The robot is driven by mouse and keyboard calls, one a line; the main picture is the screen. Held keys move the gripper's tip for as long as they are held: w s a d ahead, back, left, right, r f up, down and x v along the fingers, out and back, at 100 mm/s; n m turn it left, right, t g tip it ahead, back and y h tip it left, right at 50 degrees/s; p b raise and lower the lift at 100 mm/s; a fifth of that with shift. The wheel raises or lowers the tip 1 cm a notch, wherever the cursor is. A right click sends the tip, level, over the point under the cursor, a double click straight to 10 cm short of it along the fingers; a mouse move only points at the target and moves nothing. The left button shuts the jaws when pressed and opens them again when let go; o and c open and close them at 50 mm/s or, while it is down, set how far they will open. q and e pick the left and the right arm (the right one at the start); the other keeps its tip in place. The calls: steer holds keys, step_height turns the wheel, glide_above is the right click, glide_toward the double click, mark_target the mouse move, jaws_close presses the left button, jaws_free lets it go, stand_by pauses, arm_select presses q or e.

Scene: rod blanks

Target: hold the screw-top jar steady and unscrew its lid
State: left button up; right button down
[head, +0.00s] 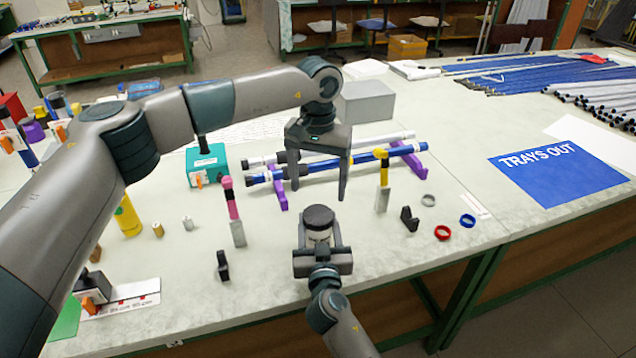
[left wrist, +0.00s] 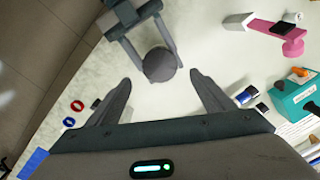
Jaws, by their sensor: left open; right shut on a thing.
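The screw-top jar (head: 318,234) stands upright near the front middle of the table, with a pale body and a dark lid (head: 318,216). My right gripper (head: 321,245) is shut on the jar's body from the front side. My left gripper (head: 316,192) is open and points down, above and a little behind the jar, with nothing between its fingers. In the left wrist view the lid (left wrist: 160,64) shows as a dark disc just beyond and between the open fingertips (left wrist: 163,82). The jar's body is mostly hidden there under the lid.
A pink-handled tool (head: 233,205) and a yellow-handled tool (head: 383,178) stand on either side. Blue and white rods (head: 340,162) rest on purple supports behind. Red (head: 442,232) and blue (head: 468,220) rings lie right. A teal box (head: 207,165) stands back left. A blue mat (head: 560,172) lies right.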

mark_target(318, 214)
arm_select(q)
steer(key=shift+m, duration=1)
steer(key=shift+f, duration=0.15)
steer(key=shift+f, duration=3.85)
